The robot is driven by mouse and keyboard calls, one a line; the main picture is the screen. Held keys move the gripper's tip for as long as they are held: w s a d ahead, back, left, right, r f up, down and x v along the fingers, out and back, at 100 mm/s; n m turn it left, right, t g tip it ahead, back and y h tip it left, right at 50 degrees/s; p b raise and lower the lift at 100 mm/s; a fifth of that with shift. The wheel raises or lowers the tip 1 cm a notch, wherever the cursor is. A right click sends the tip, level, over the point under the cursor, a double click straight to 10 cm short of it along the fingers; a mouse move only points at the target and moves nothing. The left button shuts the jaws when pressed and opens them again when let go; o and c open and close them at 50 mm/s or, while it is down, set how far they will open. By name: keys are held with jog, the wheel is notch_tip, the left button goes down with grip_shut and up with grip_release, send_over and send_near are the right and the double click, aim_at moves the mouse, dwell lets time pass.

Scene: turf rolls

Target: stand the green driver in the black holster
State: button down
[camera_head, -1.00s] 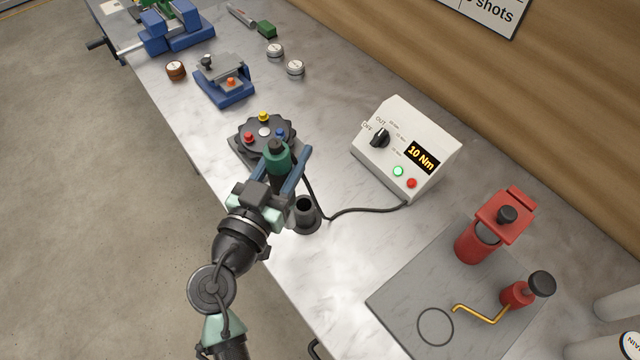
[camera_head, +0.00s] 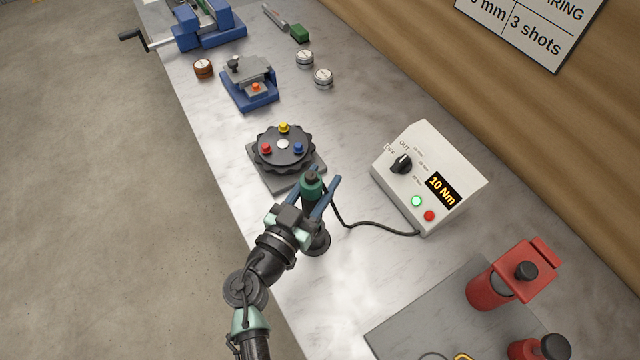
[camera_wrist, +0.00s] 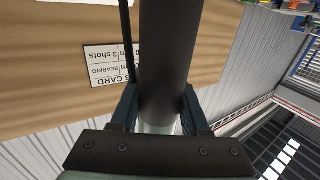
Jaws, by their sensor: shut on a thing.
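The green driver (camera_head: 312,184) has a green upper part and a dark body. It stands about upright between the blue fingers of my gripper (camera_head: 316,190), which is shut on it. In the wrist view, its dark cylindrical body (camera_wrist: 168,60) fills the space between the fingers. The black holster (camera_head: 318,243), with a round base on the bench, shows directly below the driver. The driver and my gripper cover the holster's mouth, so I cannot tell whether the driver's lower end is inside or just above it.
A dark round indexing plate (camera_head: 283,148) with coloured knobs sits just behind the driver. A white controller box (camera_head: 430,180) reading 10 Nm stands to the right, its black cable (camera_head: 375,226) running to the driver. Red tools (camera_head: 510,278) stand on a grey mat (camera_head: 430,315) at front right.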

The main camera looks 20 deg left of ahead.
jog(key=shift+f, duration=0.9)
jog(key=shift+c, duration=2)
grip_release()
jog(key=shift+r, duration=0.1)
jog(key=s+a+b, duration=0.1)
jog(key=s+b, duration=0.3)
jog(key=s, duration=0.8)
jog(key=shift+a, duration=0.3)
jog(key=shift+w+r, duration=0.1)
jog(key=shift+r, duration=0.05)
